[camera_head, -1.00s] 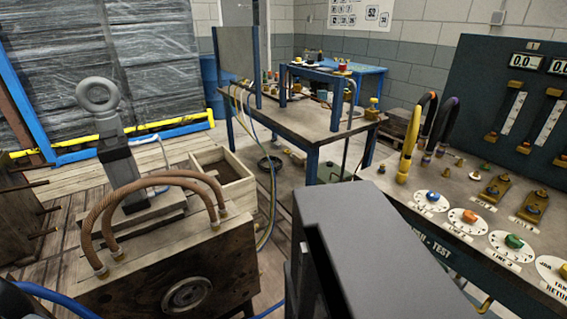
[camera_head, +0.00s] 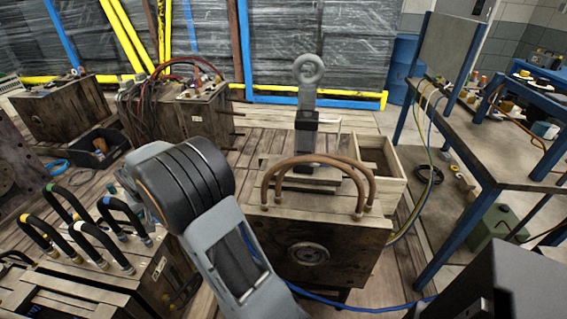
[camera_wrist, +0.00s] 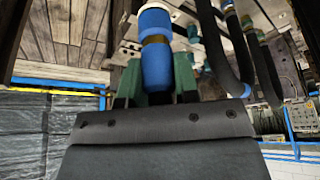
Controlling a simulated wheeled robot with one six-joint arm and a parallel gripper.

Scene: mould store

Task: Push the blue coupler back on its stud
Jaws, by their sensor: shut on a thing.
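The blue coupler (camera_wrist: 156,62) shows in the wrist view as an upright blue cylinder with a brass band and a pale rim at its top. My gripper (camera_wrist: 157,84) is shut on it, with a green-grey finger on each side.
Dark hoses (camera_wrist: 238,50) run close to the right of the coupler. In the head view, the left mould bears several looped hoses (camera_head: 87,245) with coloured bands. A mould with brown hoses (camera_head: 310,165) stands right of my arm. A blue-legged table (camera_head: 480,150) is at the right.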

